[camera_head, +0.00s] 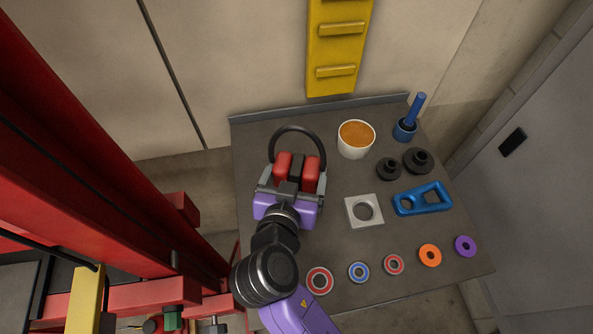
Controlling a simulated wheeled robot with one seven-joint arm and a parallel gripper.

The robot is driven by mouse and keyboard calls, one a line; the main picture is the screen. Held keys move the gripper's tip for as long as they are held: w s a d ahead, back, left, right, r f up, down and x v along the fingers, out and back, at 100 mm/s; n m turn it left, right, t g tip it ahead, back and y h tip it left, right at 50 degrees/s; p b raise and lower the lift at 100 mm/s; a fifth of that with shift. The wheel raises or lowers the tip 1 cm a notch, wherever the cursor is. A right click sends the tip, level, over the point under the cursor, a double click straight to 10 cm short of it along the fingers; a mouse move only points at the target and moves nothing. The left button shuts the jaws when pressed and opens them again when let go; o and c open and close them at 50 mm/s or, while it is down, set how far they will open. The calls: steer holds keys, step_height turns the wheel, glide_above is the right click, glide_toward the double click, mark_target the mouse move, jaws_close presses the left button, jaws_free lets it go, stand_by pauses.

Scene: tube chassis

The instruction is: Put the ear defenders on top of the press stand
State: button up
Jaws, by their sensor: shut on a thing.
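The ear defenders (283,166), with red cups and a black headband, are at the left part of the grey bench top. My gripper (293,180) is shut on them, with its fingers at the outer sides of the two cups. The headband arcs away from the gripper toward the wall. I cannot tell whether the ear defenders touch the bench or hang just above it. A tall red frame (95,130) stands at the left and looks like the press; I cannot tell which part is its stand.
The grey bench (335,210) holds a white cup (356,147), black flanged parts (418,160), a blue bracket (422,199), a square block (352,218) and several rings along its front. A blue-handled tool (404,130) stands at the back right. A yellow rack (338,45) hangs on the wall.

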steer(key=o, duration=1.5)
steer(key=shift+f, duration=0.1)
steer(key=shift+c, duration=0.2)
steer(key=shift+s+r, duration=0.15)
steer(key=shift+r, duration=0.05)
steer(key=v, duration=1.1)
steer(key=shift+s+r+b, duration=0.15)
steer(key=shift+s+b, duration=0.15)
steer(key=shift+a, duration=0.1)
